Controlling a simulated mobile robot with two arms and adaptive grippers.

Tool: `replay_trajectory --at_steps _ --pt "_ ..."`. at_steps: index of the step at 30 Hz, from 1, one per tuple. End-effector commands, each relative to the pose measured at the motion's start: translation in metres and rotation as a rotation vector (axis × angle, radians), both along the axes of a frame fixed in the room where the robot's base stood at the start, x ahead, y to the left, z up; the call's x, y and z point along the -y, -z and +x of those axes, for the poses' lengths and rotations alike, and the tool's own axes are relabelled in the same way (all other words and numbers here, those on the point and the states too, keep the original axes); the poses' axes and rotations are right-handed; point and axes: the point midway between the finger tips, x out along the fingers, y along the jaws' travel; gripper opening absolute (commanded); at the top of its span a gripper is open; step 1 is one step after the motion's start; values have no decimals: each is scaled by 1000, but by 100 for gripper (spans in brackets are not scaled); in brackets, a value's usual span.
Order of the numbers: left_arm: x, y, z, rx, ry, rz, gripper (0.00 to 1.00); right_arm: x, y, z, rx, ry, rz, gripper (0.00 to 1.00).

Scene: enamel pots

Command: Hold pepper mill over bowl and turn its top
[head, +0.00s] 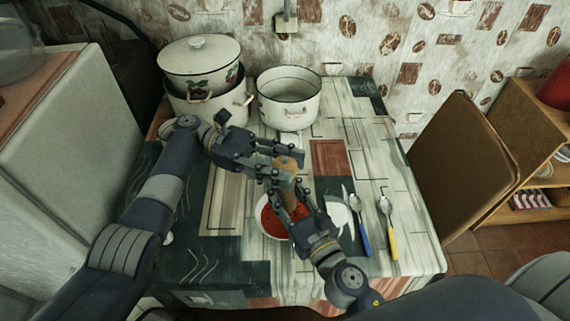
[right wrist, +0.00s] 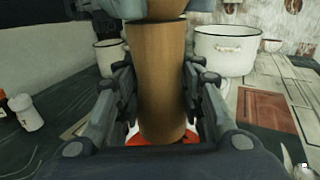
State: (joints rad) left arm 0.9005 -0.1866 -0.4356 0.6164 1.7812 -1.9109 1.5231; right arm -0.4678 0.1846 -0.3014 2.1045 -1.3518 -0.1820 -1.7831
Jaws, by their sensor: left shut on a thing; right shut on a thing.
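The wooden pepper mill (head: 287,181) is upright over the bowl (head: 263,230), which holds red food. My left gripper (head: 284,163) comes in from the left and is shut on the mill's top. My right gripper (head: 289,192) is shut on the mill's body below it. In the right wrist view the brown mill body (right wrist: 157,80) stands between my right fingers (right wrist: 160,95), and the red food (right wrist: 165,140) shows beneath it. The mill's top is largely hidden by my left gripper in that view.
A lidded pot (head: 200,70) and an open white pot (head: 288,105) stand at the back of the table (head: 405,190). A blue-handled utensil (head: 364,240) and a yellow-handled spoon (head: 391,240) lie right of the bowl. A white shaker (right wrist: 26,113) is at left in the wrist view.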

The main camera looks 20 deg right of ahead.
Motion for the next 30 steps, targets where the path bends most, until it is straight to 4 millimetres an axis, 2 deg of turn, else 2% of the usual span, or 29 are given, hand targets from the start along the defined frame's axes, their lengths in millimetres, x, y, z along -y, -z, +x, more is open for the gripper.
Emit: replay_trajectory --at_steps 13,14,16,17,30 --pt "0 2 1 -1 0 5 17 -2 -4 0 7 -5 0 7" --pt "0 2 1 -2 0 4 43 -2 -4 0 7 -5 0 7" --pt "0 1 1 -2 0 4 59 -2 -3 0 7 -4 1 7" --pt "0 1 1 -2 1 4 62 -1 -3 0 6 -4 1 7" --pt "0 -5 0 1 6 -1 62 0 -1 0 3 -1 1 7"
